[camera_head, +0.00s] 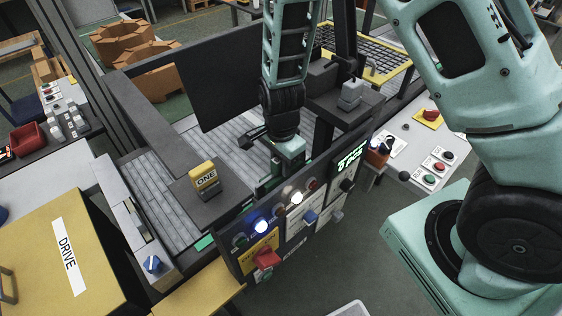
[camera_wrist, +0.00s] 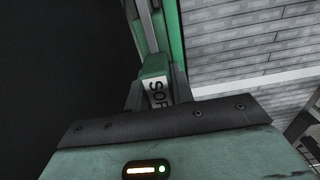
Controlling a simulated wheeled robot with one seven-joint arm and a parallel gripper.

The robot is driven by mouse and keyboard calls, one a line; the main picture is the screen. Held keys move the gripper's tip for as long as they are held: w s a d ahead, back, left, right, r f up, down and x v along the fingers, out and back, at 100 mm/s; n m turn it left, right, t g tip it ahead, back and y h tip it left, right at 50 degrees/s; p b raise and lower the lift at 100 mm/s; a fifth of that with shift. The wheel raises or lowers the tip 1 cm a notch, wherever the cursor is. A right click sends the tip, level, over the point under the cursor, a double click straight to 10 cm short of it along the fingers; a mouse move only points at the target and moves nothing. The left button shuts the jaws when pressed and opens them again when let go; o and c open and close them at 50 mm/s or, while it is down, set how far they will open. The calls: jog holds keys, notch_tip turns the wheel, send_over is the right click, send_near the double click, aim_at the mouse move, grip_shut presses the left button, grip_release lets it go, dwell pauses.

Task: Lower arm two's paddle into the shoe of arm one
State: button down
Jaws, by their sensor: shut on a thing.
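My gripper (camera_head: 284,172) reaches down beside the control panel, and its fingertips are mostly hidden in the head view. In the wrist view my gripper (camera_wrist: 158,85) is shut on a green piece (camera_wrist: 154,66) with a white, partly covered label. A dark grey slab (camera_head: 172,196) carries a yellow block marked ONE (camera_head: 205,175) left of my gripper. A large black upright plate (camera_head: 230,78) stands behind. A dark bracket with a grey knob (camera_head: 351,92) is right of my arm. I cannot tell which part is the paddle or the shoe.
The control panel (camera_head: 325,187) in front has lit lamps, a red knob and a green display. A yellow DRIVE box (camera_head: 45,270) is at lower left. Grey slatted flooring (camera_head: 150,170) lies around the slab. Orange bricks (camera_head: 130,45) are stacked at the back left.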

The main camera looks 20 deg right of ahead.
jog(key=shift+f+b, duration=0.6)
jog(key=shift+f, duration=0.3)
jog(key=c, duration=1.1)
grip_release()
notch_tip(320, 180, up, 18)
jog(key=shift+f+b, duration=0.25)
jog(key=shift+b, duration=0.25)
